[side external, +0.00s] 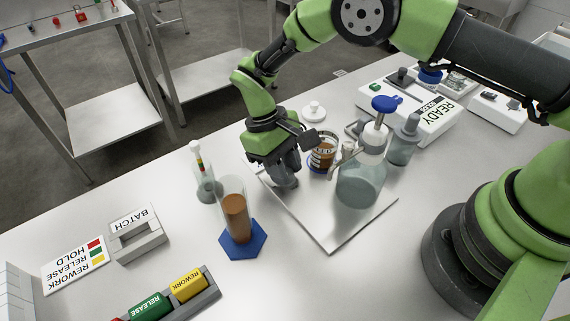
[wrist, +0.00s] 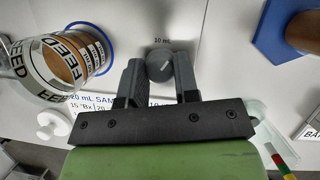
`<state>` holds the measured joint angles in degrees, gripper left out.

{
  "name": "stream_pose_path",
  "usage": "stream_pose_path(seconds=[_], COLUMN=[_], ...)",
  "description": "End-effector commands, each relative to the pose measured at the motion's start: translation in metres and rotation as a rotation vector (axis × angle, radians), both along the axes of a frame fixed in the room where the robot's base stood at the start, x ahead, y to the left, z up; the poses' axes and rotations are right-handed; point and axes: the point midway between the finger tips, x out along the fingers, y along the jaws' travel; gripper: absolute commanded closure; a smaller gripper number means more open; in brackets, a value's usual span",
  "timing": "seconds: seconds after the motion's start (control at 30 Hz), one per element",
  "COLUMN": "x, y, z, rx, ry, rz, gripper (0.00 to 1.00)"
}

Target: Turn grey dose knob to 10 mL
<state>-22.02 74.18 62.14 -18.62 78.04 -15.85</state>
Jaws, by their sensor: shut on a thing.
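The grey dose knob (wrist: 159,67) is a round dark grey knob seen between my fingers in the wrist view. My gripper (wrist: 158,63) is shut on the knob, one finger on each side. In the side view my gripper (side external: 285,178) points down at the left edge of a pale plate (side external: 333,232), and it hides most of the knob. I cannot make out clearly where the knob's pointer stands.
A FEED jar (side external: 322,157) and a glass pump bottle (side external: 361,186) stand close right of my gripper. A brown-filled cylinder (side external: 236,218) on a blue base and a clear flask (side external: 205,187) stand to its left. A READY instrument (side external: 421,115) stands behind.

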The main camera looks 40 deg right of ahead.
Motion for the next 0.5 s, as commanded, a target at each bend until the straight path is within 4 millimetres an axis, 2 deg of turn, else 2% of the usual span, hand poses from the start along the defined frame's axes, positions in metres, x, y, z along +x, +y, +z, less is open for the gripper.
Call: stream_pose_path(seconds=[0.5], x=[-0.0003], y=[0.0023], z=[0.0009], rx=[0.0], ry=[-0.003], rz=[0.42], gripper=[0.95])
